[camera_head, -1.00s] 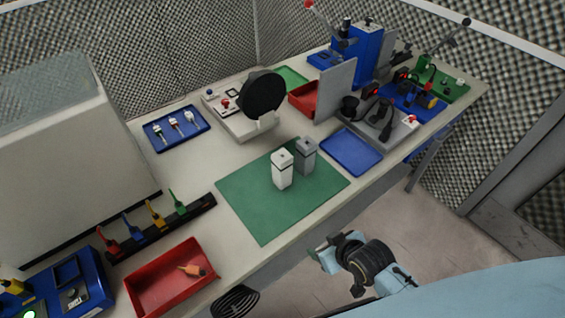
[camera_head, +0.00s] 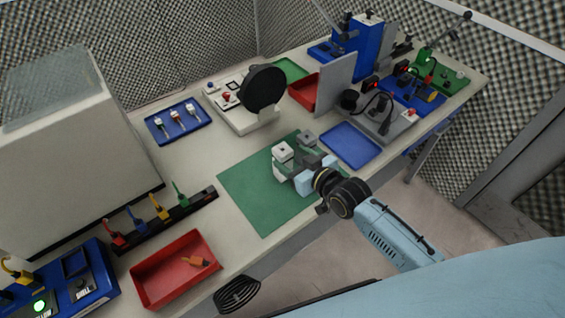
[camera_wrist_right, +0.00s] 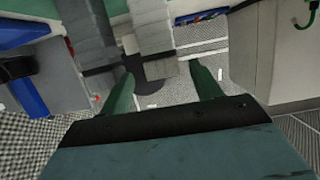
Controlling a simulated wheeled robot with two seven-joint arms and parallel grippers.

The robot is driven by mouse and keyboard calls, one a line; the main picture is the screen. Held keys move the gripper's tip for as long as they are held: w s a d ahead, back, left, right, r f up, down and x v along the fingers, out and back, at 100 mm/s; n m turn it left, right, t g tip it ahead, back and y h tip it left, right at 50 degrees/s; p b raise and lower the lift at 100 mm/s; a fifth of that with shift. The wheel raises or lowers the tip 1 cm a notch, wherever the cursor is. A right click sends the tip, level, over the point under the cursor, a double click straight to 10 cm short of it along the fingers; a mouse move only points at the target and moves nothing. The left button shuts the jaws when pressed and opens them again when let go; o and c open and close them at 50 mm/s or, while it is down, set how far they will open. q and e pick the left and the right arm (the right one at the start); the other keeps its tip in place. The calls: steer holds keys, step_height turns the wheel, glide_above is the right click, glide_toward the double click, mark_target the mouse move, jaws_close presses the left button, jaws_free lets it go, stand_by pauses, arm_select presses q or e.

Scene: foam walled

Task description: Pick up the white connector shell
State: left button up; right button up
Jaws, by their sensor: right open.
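The white connector shell (camera_head: 283,149) stands on the green mat (camera_head: 257,208) in the head view, its lower part hidden by my right gripper (camera_head: 302,174). The grey shell (camera_head: 307,137) stands close beside it on the right, also partly covered. My right gripper is open, low over the mat at the near side of the shells. In the right wrist view its green fingers (camera_wrist_right: 162,85) are apart, with the lighter block, apparently the white shell (camera_wrist_right: 152,22), in line with the gap. The grey block (camera_wrist_right: 90,32) lies left of it. Contact cannot be told. My left gripper is not in view.
A blue tray (camera_head: 351,146) lies right of the mat. A red bin (camera_head: 174,270) stands at the front left, near a rack of coloured tools (camera_head: 160,223). A white unit with a black disc (camera_head: 262,90) stands behind. The left of the mat is clear.

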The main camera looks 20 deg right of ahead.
mark_target(279, 150)
steer(key=shift+x, duration=3.15)
steer(key=shift+a, duration=0.1)
steer(key=c, duration=1.1)
